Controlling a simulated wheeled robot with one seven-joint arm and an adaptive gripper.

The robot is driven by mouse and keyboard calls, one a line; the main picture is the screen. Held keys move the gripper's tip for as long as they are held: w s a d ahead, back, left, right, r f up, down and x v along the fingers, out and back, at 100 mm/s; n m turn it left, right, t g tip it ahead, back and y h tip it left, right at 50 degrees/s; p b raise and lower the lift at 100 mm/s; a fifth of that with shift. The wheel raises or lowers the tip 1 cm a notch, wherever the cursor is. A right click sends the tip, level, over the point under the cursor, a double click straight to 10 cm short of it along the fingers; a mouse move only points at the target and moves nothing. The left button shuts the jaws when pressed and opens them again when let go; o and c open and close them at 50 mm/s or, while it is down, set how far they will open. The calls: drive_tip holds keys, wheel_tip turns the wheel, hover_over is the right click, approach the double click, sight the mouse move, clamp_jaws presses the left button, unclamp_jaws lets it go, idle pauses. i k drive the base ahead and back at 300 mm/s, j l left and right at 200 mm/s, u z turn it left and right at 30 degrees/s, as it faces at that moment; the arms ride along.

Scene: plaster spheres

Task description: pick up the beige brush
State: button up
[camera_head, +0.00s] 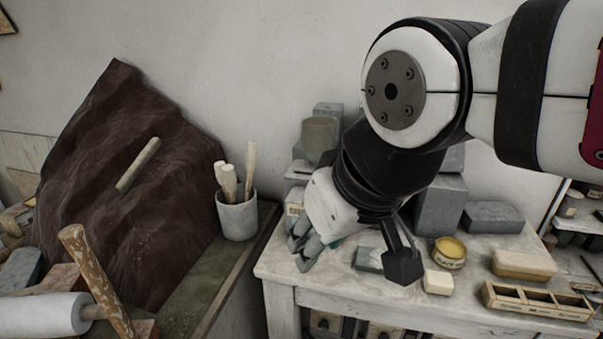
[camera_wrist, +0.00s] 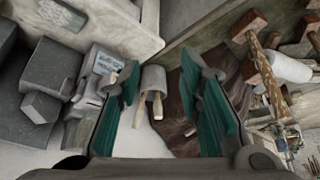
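No object is clearly recognisable as the beige brush. A beige block with a paler lower part (camera_head: 523,265) lies on the right of the white table; I cannot tell whether it has bristles. Several beige handles (camera_head: 229,182) stand in a grey cup (camera_head: 238,217) at the left; their lower ends are hidden. My gripper (camera_head: 352,255) is over the left part of the white table, left of the beige block. In the wrist view its two teal-padded fingers are wide apart, with nothing held (camera_wrist: 162,80). The cup (camera_wrist: 153,79) shows beyond, between the fingers.
A grey block (camera_head: 370,258), a small cream block (camera_head: 438,282), a yellow-topped tin (camera_head: 449,252) and a wooden divided tray (camera_head: 537,300) lie on the white table (camera_head: 290,270). Grey blocks (camera_head: 440,205) stand behind. A large brown mass (camera_head: 110,220) and a mallet (camera_head: 95,275) are left.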

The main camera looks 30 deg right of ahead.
sight(519, 266)
drive_tip(key=z, duration=2)
